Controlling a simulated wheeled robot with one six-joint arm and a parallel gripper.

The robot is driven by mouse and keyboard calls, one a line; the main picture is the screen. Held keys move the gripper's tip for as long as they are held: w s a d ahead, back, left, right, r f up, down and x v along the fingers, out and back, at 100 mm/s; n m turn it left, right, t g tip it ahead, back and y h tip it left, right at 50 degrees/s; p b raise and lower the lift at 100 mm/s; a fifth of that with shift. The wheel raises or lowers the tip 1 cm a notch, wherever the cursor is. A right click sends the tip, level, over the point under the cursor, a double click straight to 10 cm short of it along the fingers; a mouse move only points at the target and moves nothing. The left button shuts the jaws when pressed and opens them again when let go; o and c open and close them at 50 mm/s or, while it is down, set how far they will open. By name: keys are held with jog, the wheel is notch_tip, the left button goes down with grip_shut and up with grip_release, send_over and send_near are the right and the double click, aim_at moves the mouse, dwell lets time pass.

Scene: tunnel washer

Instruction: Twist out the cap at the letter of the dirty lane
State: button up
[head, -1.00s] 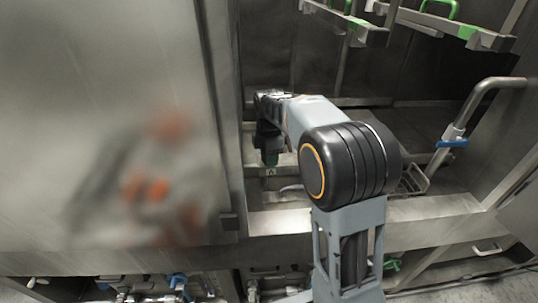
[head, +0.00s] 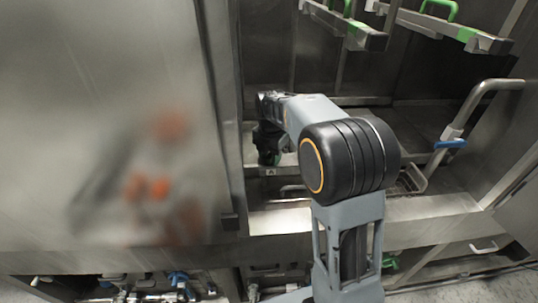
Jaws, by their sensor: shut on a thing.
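My gripper (head: 268,155) points down inside the washer, over a steel ledge at the left of the opening. It is shut on a small green cap (head: 275,160), of which only a sliver shows under the dark fingers. A small plate with a letter that looks like A (head: 270,172) is on the ledge just in front of the cap. I cannot tell whether the cap is still seated in its hole. My arm hides the ledge to the right, and any other caps or letters there.
A large steel panel (head: 110,90) with blurred orange reflections fills the left. A bent pipe with a blue lever (head: 451,144) stands at the right. A steel sill (head: 430,207) crosses in front.

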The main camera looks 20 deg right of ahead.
jog(key=shift+s+f, duration=0.1)
jog(key=shift+f, duration=0.2)
jog(key=shift+d+r+p, duration=0.1)
jog(key=shift+r+p, duration=2.9)
jog(key=shift+r, duration=0.65)
